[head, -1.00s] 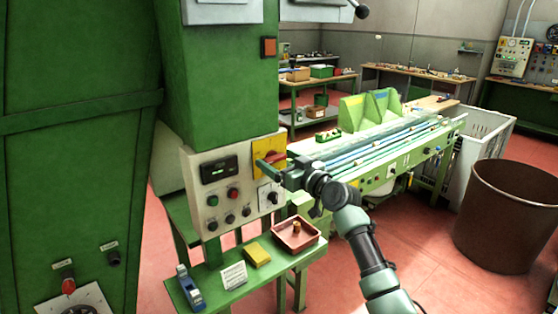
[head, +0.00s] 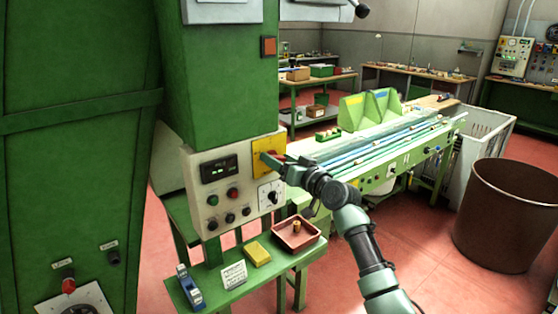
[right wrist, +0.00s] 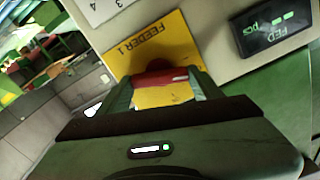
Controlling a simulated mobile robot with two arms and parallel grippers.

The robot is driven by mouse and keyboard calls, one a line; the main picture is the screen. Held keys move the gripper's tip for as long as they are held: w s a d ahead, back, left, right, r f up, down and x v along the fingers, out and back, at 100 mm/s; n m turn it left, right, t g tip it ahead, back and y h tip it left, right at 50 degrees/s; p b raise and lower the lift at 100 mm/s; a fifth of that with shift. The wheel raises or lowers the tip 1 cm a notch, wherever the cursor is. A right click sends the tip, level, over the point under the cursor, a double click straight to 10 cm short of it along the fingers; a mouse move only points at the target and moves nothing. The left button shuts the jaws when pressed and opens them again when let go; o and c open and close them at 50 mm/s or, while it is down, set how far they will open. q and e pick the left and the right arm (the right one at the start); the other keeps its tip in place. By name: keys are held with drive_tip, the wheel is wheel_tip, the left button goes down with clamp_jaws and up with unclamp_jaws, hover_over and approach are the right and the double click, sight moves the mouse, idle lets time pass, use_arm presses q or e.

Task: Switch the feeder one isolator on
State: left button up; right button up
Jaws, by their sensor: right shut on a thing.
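The feeder one isolator is a yellow plate (head: 261,145) on the grey control panel; in the right wrist view the plate (right wrist: 172,38) reads "FEEDER 1". Its red handle (right wrist: 160,77) lies between the two green fingers of my right gripper (head: 269,159), which is shut on it. In the right wrist view the handle lies nearly level in the picture, slightly askew to the lettering. The fingers hide much of the handle in the head view. My left gripper is not in view.
The panel also carries a dark display (head: 219,169), several buttons and a rotary dial (head: 269,194) just below the isolator. A brown bin (head: 507,215) stands at right.

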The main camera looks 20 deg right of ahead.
drive_tip(key=m, duration=0.3)
drive_tip(key=m+p, duration=0.1)
drive_tip(key=m, duration=0.2)
drive_tip(key=shift+d+m, duration=0.1)
drive_tip(key=shift+m, duration=0.2)
drive_tip(key=shift+f+m+p, duration=0.15)
drive_tip(key=shift+m+p, duration=1.6)
drive_tip(key=shift+m, duration=1.95)
drive_tip(key=o, duration=1.4)
drive_tip(key=shift+c, duration=0.2)
